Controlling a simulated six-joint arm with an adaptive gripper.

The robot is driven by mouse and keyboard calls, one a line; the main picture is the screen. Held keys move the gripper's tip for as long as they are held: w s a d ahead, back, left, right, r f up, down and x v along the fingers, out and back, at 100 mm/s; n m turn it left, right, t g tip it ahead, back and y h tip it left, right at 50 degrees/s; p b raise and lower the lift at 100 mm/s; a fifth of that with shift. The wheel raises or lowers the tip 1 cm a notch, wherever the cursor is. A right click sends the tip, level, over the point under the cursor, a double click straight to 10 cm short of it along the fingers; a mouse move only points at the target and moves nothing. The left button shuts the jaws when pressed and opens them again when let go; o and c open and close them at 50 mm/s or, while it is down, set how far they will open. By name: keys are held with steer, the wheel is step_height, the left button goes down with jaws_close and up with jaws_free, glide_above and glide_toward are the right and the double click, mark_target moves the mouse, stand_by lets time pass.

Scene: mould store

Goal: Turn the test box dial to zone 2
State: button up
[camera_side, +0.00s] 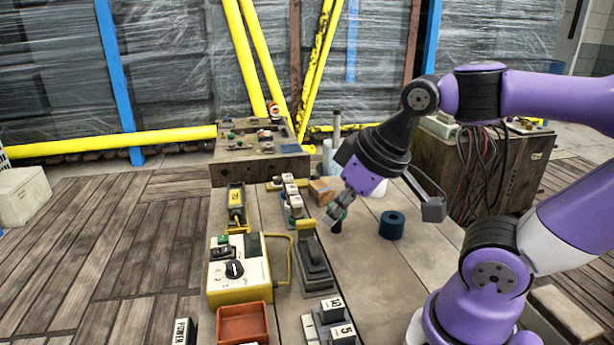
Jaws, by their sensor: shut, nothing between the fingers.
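The test box (238,268) is a yellow case with a white top face at the left of the bench. Its black dial (234,269) sits low on that face, with a pale pointer line; the zone markings are too small to read. A black switch and a green part sit above the dial. My gripper (331,222) is shut and empty. It hangs tilted over the bench, to the right of and beyond the test box, well apart from the dial.
A grey pedal-like block (314,262) stands between the test box and my gripper. A dark blue ring (392,225) lies on the right of the bench. A reddish tray (242,324) and labelled blocks (330,320) are in front. Bench space right of centre is clear.

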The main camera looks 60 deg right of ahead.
steer(key=o, duration=0.7)
steer(key=shift+c, duration=0.2)
steer(key=o, duration=0.3)
steer(key=shift+w+a+r, duration=0.1)
steer(key=shift+w+r, duration=0.15)
steer(key=shift+w, duration=0.1)
steer(key=n+g, duration=0.6)
steer(key=n, duration=0.3)
glide_above(234, 265)
steer(key=f, duration=0.2)
step_height(234, 265, down, 10)
steer(key=shift+f, duration=0.1)
jaws_close()
